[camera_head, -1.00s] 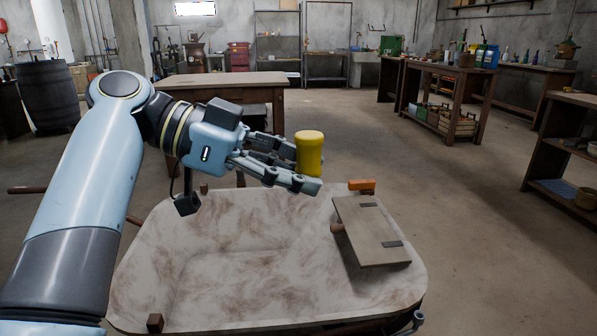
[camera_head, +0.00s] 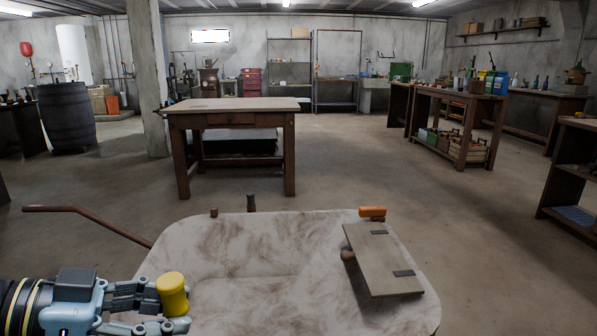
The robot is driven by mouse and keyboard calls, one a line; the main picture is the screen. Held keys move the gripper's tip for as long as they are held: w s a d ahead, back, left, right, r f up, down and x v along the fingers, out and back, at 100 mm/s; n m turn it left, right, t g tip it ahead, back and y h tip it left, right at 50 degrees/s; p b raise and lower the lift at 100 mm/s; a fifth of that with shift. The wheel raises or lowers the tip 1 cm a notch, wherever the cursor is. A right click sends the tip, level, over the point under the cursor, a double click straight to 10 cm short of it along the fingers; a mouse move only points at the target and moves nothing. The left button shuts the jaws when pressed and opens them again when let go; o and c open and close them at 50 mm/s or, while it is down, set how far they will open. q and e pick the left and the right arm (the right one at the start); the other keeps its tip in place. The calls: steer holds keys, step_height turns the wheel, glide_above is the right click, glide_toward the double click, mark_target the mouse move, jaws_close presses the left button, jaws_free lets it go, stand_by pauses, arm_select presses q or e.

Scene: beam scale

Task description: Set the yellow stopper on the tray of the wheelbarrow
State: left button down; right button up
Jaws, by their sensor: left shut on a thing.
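The yellow stopper (camera_head: 173,294) is a short cylinder with a slightly waisted side. My left gripper (camera_head: 160,308) is at the lower left, shut on the stopper, which sits tilted slightly between its fingers. The wheelbarrow's pale, brown-stained tray (camera_head: 255,255) fills the lower middle. The gripper and stopper show over the tray's left edge; I cannot tell their height above it. My right gripper is not in view.
A grey-brown board with dark metal strips (camera_head: 378,262) lies on the tray's right side, with an orange-handled thing (camera_head: 372,211) at the far rim. The tray's middle is bare. A wooden table (camera_head: 235,115) stands beyond, with open floor between.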

arm_select(q)
steer(key=a+r+n+t+y, duration=0.2)
steer(key=r+n+t, duration=0.1)
steer(key=r, duration=0.4)
steer(key=w+a+r+n+t+y, duration=0.1)
steer(key=a+r+n+t+y, duration=0.1)
steer(key=r, duration=0.5)
steer(key=shift+w+r+n+t+y, duration=0.2)
steer(key=shift+n+t+y, duration=0.4)
steer(key=shift+n, duration=0.4)
steer(key=shift+a, duration=0.1)
steer(key=d+r+m+g+h, duration=0.3)
steer(key=d+r+m+g, duration=0.1)
steer(key=d, duration=0.3)
steer(key=d+r+m+g+h, duration=0.3)
steer(key=d+m, duration=0.1)
steer(key=d, duration=0.3)
steer(key=w+d+f+m+g, duration=0.4)
steer(key=f+g, duration=0.1)
steer(key=shift+d+m+h, duration=0.2)
steer(key=shift+m+h, duration=0.1)
steer(key=shift+h, duration=0.1)
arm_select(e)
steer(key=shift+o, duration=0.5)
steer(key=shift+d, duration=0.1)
